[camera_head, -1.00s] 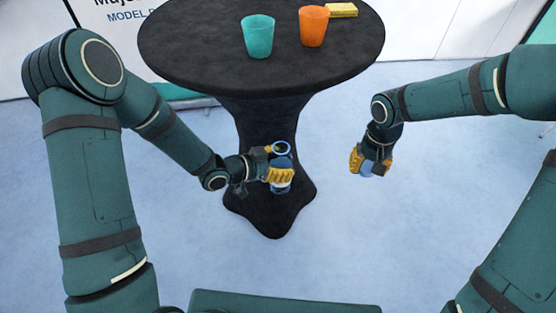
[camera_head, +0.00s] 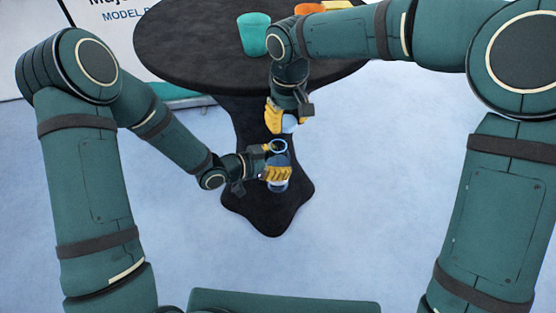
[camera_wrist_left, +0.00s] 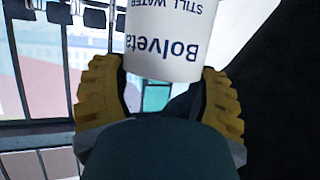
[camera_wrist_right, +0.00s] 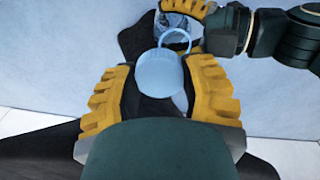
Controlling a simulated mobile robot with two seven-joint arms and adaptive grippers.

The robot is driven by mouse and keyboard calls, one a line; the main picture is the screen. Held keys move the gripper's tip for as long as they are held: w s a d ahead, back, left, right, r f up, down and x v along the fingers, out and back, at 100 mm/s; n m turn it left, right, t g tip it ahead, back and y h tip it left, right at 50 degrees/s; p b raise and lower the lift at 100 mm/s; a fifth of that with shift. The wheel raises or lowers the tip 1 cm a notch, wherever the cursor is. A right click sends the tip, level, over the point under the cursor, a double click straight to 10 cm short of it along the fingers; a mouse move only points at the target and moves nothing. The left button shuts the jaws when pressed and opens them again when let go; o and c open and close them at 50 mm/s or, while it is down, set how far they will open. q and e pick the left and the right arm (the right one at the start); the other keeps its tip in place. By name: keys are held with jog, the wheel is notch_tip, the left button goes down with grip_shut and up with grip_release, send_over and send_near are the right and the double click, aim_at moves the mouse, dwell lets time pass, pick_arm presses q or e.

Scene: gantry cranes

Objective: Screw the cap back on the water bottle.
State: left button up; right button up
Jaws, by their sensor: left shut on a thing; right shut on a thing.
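The water bottle (camera_head: 277,185) is held upright in front of the table's draped column. My left gripper (camera_head: 276,173) is shut around it. In the left wrist view its white label (camera_wrist_left: 165,45) shows between the yellow fingers. The bottle's open ring-shaped mouth (camera_wrist_right: 176,40) faces up. My right gripper (camera_head: 284,118) is shut on the light blue cap (camera_wrist_right: 160,73), seen between its fingers in the right wrist view. The cap (camera_head: 290,122) is above the bottle mouth and slightly right of it in the head view, apart from it.
A round black table (camera_head: 190,45) stands ahead, its draped column behind the bottle. A teal cup (camera_head: 254,35) stands on it. An orange cup (camera_head: 309,9) and a yellow item (camera_head: 337,4) are partly hidden behind my right arm. Open floor surrounds the column.

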aim_at(278, 138)
jog(key=shift+s+a+r+n, duration=0.1)
jog(key=shift+a+r+n, duration=0.15)
jog(key=shift+a, duration=0.3)
jog(key=shift+s+a+r+n, duration=0.1)
jog(key=shift+a+r+n, duration=0.05)
jog(key=shift+a+r, duration=0.3)
jog(key=shift+f, duration=0.1)
jog(key=shift+f, duration=0.15)
jog(key=shift+f, duration=1.9)
jog(key=shift+f, duration=0.85)
jog(key=shift+f, duration=0.55)
